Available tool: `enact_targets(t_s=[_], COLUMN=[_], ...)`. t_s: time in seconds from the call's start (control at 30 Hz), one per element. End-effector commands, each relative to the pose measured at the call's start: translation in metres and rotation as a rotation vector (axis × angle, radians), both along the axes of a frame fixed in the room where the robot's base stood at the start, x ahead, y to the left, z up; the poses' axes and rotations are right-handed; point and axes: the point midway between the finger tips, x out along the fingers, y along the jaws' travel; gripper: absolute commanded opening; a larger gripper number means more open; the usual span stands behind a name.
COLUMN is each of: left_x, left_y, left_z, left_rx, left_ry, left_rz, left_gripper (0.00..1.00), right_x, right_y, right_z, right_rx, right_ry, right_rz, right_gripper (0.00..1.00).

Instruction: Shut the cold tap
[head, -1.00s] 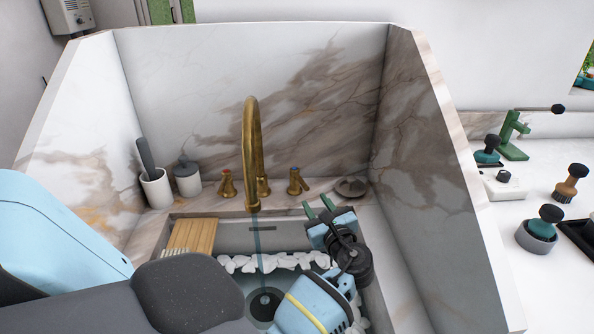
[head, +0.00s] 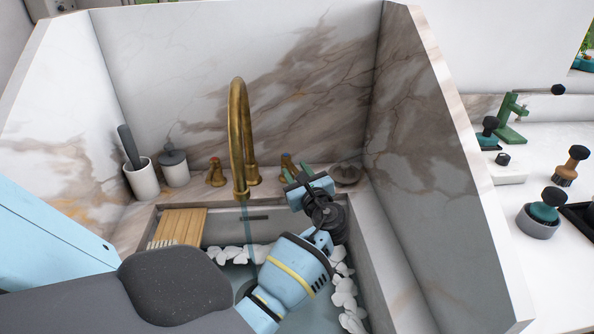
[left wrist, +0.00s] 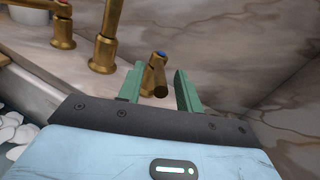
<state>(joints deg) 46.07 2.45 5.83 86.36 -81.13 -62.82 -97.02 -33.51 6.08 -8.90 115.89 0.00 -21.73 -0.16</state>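The brass cold tap (left wrist: 158,77), with a blue mark on top, stands right of the spout; it is partly hidden behind my gripper in the head view (head: 288,160). Its lever points toward the wrist camera. My left gripper (head: 298,170) is open, its green fingers either side of the tap in the left wrist view (left wrist: 160,88). I see no finger touching it; whether the lever is between the fingertips is unclear. A thin stream of water (head: 247,225) falls from the tall brass spout (head: 238,130). My right gripper is not in view.
The red-marked brass tap (head: 215,174) stands left of the spout. A dark round object (head: 347,174) sits close right of the gripper, near the marble side wall (head: 425,150). A wooden board (head: 180,227) and white pebbles (head: 345,290) are in the sink.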

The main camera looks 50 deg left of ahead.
Motion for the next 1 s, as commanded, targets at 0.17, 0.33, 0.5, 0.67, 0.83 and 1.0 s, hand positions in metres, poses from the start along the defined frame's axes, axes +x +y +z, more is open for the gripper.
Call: enact_targets(t_s=[0.17,0.33,0.5,0.67,0.83,1.0], left_x=[0.0046,0.0051,0.0051,0.005,0.0049,0.0046], left_y=[0.0105,0.0121,0.0118,0.0117,0.0115,0.012], left_z=[-0.0004,0.0006,0.0008,0.0006,0.0005,0.0003], left_rx=[0.0,-0.001,0.0,0.0,-0.001,-0.001], left_ry=[0.0,-0.001,-0.001,0.0,0.0,0.0], left_rz=[-0.001,-0.001,-0.001,-0.001,-0.001,-0.001], left_gripper=[0.35,0.35,0.27,0.06,0.0,0.0], right_x=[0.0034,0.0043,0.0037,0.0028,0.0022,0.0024], right_y=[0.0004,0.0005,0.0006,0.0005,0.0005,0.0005], right_z=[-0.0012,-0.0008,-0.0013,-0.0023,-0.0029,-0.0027], right_rx=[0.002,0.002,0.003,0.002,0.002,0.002], right_ry=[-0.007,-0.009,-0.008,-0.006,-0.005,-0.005], right_rz=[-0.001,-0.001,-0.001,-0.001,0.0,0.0], right_gripper=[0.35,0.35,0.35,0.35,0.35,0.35])
